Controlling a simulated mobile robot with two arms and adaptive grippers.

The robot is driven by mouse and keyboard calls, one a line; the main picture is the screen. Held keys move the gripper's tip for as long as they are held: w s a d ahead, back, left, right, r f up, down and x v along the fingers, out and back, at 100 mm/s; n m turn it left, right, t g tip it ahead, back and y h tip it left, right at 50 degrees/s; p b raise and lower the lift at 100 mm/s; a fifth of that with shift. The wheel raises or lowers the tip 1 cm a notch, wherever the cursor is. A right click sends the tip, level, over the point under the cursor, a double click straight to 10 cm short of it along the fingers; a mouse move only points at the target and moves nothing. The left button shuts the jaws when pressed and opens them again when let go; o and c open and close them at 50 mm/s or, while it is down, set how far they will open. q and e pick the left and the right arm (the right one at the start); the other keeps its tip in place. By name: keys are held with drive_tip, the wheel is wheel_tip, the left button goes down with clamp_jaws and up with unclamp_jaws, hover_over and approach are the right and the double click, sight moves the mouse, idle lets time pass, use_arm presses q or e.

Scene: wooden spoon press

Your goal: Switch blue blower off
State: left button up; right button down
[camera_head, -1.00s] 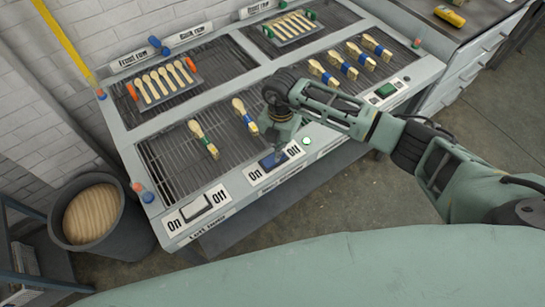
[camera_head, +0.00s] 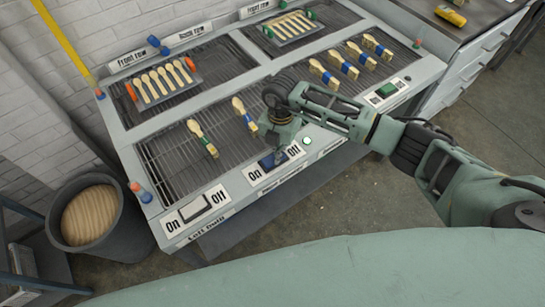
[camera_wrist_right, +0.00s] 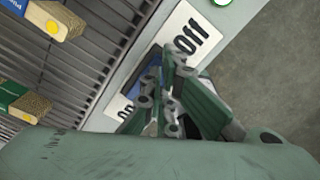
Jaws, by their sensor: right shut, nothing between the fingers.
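The blue blower switch (camera_head: 268,162) is a blue rocker on a white plate on the table's front edge, with "On" at its left and "Off" at its right. My right gripper (camera_head: 276,147) is shut and empty, pointing down just above the switch near its "Off" side. In the right wrist view, the gripper's fingers (camera_wrist_right: 168,72) cover much of the switch, and a blue strip (camera_wrist_right: 133,90) shows beside them. I cannot tell whether they touch it or which way the rocker is tilted. My left gripper is not in view.
A grey rocker switch (camera_head: 194,208) sits at the left front and a green one (camera_head: 386,90) at the right. A round pale button (camera_head: 306,140) is beside the blue switch's plate. Brushes (camera_head: 202,138) and trays of wooden spoons (camera_head: 163,80) lie on the grilles. A bin (camera_head: 124,225) stands left.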

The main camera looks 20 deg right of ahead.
drive_tip(key=shift+s, duration=0.1)
drive_tip(key=shift+r+p, duration=2.6)
drive_tip(key=shift+r, duration=0.85)
